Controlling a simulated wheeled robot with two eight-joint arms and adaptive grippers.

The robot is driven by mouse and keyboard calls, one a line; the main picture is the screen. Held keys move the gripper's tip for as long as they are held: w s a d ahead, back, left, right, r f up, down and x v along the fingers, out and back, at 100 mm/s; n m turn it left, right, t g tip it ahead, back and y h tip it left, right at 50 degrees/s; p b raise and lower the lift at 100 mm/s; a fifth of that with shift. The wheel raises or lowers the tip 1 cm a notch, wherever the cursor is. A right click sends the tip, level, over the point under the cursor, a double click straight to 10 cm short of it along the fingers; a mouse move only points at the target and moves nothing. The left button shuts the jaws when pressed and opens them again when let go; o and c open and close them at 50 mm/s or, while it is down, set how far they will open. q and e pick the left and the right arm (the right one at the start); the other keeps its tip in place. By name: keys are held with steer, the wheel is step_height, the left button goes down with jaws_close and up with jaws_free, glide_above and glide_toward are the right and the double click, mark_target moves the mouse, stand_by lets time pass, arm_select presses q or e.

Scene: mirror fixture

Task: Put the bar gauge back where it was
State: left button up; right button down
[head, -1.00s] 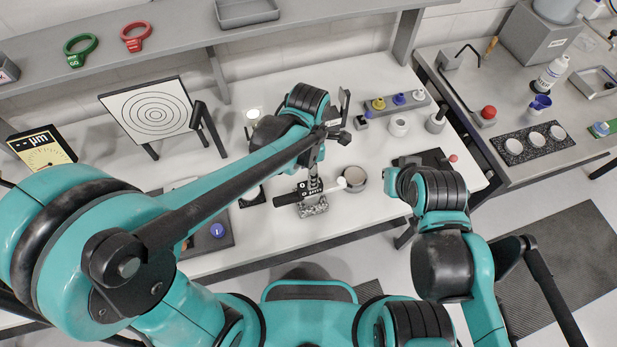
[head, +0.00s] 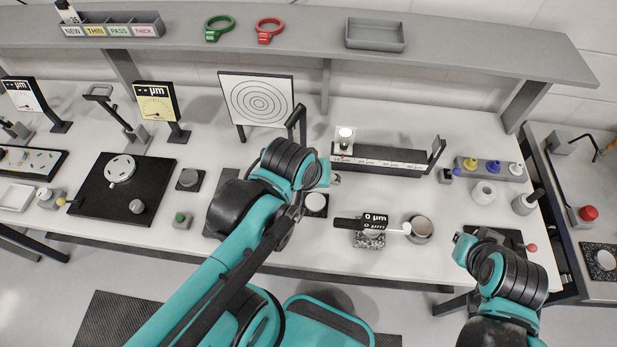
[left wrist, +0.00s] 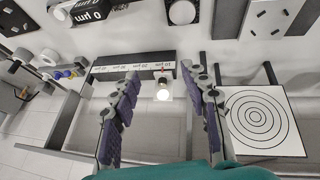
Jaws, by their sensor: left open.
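A black bar reading "0 µm" (head: 376,220), which looks like the bar gauge, lies on a speckled granite block (head: 369,240). Its white ball-ended arm reaches right to the rim of a round grey cup (head: 419,229). The bar also shows at the top left of the left wrist view (left wrist: 88,12). My left gripper (left wrist: 160,72) is open and empty. In the head view it is mostly hidden by its wrist, left of and behind the bar, apart from it. My right arm shows at lower right, but its gripper is not visible.
A long black rail with a white scale (head: 385,162) and a lit lamp (head: 344,135) stands behind the bar. A ringed target board (head: 257,98) stands back left. A holder with coloured knobs (head: 490,168) is at right. A shelf (head: 450,47) overhangs the back.

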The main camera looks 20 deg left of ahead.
arm_select(q)
steer(key=a+m, duration=0.1)
steer(key=m, duration=0.1)
steer(key=s+a+m+t, duration=0.1)
steer(key=m, duration=0.1)
steer(key=shift+s+a+r, duration=0.1)
steer(key=shift+s+a, duration=0.05)
steer(key=shift+a, duration=0.15)
step_height(320, 180, down, 14)
steer(key=b, duration=1.3)
steer(key=shift+r+b, duration=0.2)
steer(key=shift+b, duration=0.1)
